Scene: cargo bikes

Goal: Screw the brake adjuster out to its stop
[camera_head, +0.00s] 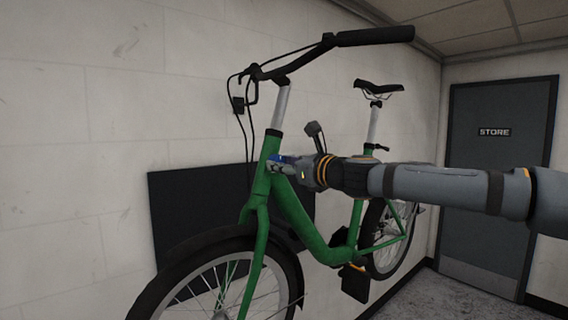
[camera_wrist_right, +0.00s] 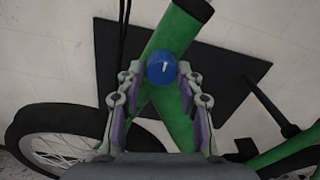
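The brake adjuster is a blue round knob (camera_wrist_right: 162,68) with a short white mark pointing roughly up, in front of the green bike frame (camera_wrist_right: 178,105) in the right wrist view. A bit of its blue (camera_head: 285,158) shows at my right gripper (camera_head: 284,164) in the head view, by the head tube. In the right wrist view my right gripper (camera_wrist_right: 160,76) has its fingertips on either side of the knob, with a small gap at each side. It looks open and holds nothing. My left gripper is in neither view.
The green bike (camera_head: 318,241) stands along a pale block wall, with a dark panel (camera_head: 185,205) behind it. The handlebar (camera_head: 375,36) and cables hang above my right arm. A grey door (camera_head: 497,180) marked STORE is at the right.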

